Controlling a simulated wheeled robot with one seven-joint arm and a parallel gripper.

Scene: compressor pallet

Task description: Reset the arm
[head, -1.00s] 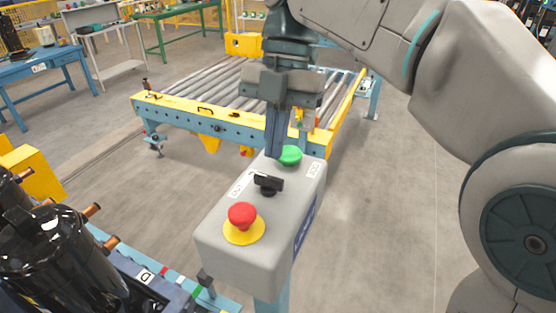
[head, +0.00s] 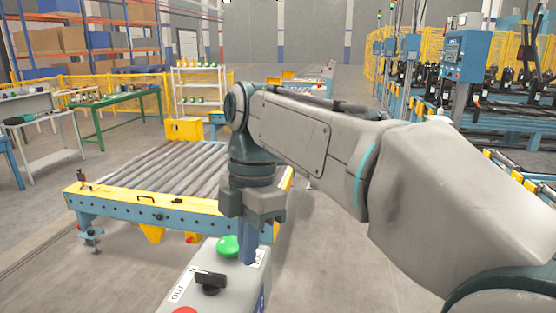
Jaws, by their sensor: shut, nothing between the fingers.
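My gripper (head: 247,252) points down in the head view, its fingers together and empty. It is at the far end of the control box (head: 225,288), just right of the green button (head: 229,246). Whether the fingertips touch the box or the button cannot be told. My arm reaches in from the right, bent down at the wrist. The black selector switch (head: 210,281) sits nearer to me on the box. The red button (head: 184,310) is cut off by the bottom edge.
A roller conveyor (head: 165,172) with a yellow and blue frame stands just behind the box. A green table (head: 120,104) and a white shelf (head: 199,90) are farther back. Yellow fencing and machines with a blue control panel (head: 466,56) stand at the right. Floor right of the conveyor is clear.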

